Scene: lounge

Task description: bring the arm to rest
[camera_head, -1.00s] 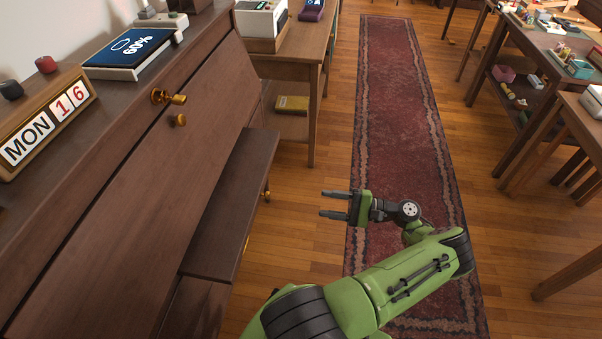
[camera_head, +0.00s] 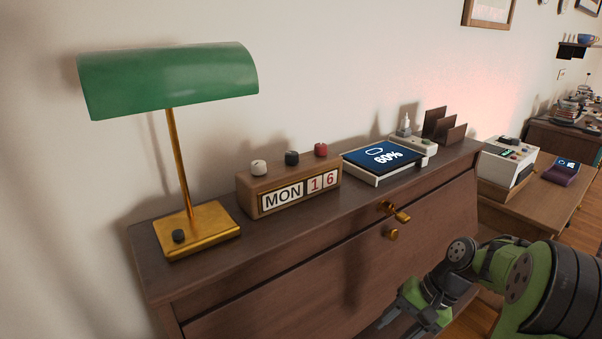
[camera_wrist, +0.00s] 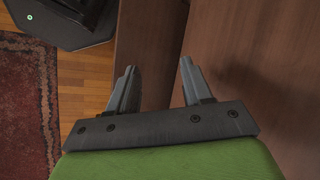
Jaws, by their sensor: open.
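My gripper (camera_wrist: 158,88) shows in the wrist view with its two grey fingers apart and nothing between them. Beyond the fingers is the brown wood of the cabinet (camera_wrist: 245,60). In the head view my green and black arm comes in at the lower right. My gripper (camera_head: 385,328) is at the bottom edge there, low in front of the cabinet front (camera_head: 330,290), with its fingertips partly cut off. I cannot tell how close the fingers are to the wood.
On the cabinet top stand a green lamp (camera_head: 170,82), a MON 16 calendar block (camera_head: 292,190), a tablet on a stand (camera_head: 383,160) and a brown holder (camera_head: 445,128). A side table (camera_head: 530,200) stands right. The wrist view shows a red rug (camera_wrist: 25,110).

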